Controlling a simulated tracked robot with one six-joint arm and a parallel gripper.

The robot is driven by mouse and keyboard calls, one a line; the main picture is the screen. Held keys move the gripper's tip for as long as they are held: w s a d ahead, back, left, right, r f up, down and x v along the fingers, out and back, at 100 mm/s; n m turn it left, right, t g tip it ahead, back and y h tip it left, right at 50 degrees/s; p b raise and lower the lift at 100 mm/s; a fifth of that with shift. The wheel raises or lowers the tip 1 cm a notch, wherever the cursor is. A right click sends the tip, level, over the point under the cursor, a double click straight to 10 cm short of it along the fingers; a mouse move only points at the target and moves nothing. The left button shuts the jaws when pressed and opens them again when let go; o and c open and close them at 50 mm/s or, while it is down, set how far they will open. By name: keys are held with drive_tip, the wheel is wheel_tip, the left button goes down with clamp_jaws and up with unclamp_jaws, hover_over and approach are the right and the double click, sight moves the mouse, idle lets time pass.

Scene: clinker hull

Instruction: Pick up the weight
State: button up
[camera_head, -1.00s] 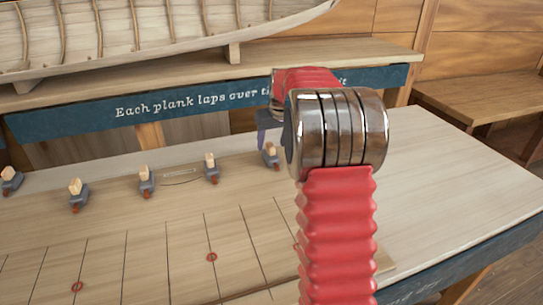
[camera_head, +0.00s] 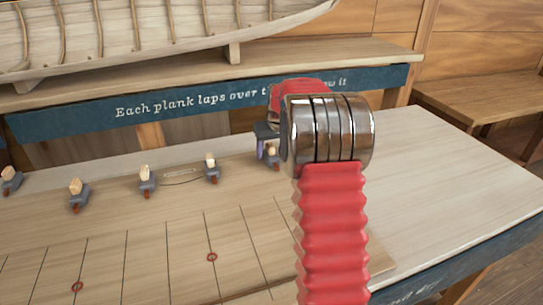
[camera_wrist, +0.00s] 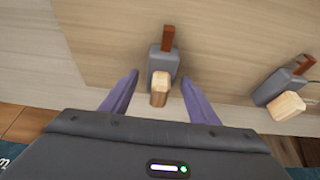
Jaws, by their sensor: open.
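Several small weights stand in a row along the back of the bench, each grey with a pale wooden knob and a reddish-brown tip. The rightmost weight (camera_head: 272,151) is partly hidden by my arm and gripper. My gripper (camera_head: 262,144) is at this weight, open. In the wrist view, the same weight (camera_wrist: 165,62) lies between the two spread purple fingers of my gripper (camera_wrist: 160,78), with a gap on each side. Its pale knob is near me and its brown tip points away. I cannot tell the exact height of the fingers over it.
A neighbouring weight (camera_wrist: 278,88) stands to the right in the wrist view. More weights (camera_head: 212,168) stand leftward. A lined board (camera_head: 150,255) with red rings covers the front left. The bench's right side (camera_head: 440,180) is clear. A shelf with a lettered blue edge (camera_head: 180,103) stands behind.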

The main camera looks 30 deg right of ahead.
drive_tip(key=shift+c, duration=0.6)
clamp_jaws()
drive_tip(key=shift+r, duration=0.1)
idle(0.3)
